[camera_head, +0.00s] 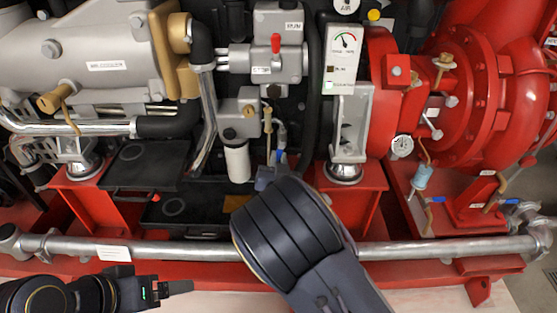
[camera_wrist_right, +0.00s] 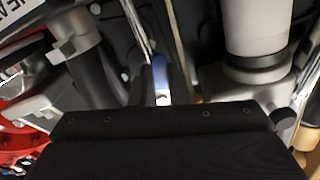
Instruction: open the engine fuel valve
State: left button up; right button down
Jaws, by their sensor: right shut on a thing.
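The engine fuel valve shows as a small blue handle (camera_head: 281,156) below a thin metal pipe, behind the front rail. In the right wrist view the blue handle (camera_wrist_right: 160,75) stands upright, its lower end meeting the dark edge of my gripper. My right gripper (camera_head: 270,174) reaches in from below and is shut on the handle; its own wrist hides most of the grip. The fingertips are hidden in the wrist view. My left gripper (camera_head: 178,287) is low at the left, away from the valve, pointing right; its finger gap does not show clearly.
A grey horizontal pipe (camera_head: 420,252) runs across the front, under my right wrist. A white filter cylinder (camera_head: 237,162) stands just left of the valve. A red pedestal (camera_head: 350,205) is to its right. Black plates (camera_head: 150,165) lie to the left.

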jog(key=n, duration=0.1)
jog(key=d+n, duration=0.1)
jog(key=n, duration=0.1)
dwell(0.4)
jog(key=c, duration=1.4)
grip_release()
jog(key=shift+s, duration=0.15)
jog(key=s+p, duration=0.1)
jog(key=s, duration=0.6)
jog(key=shift+s, duration=0.3)
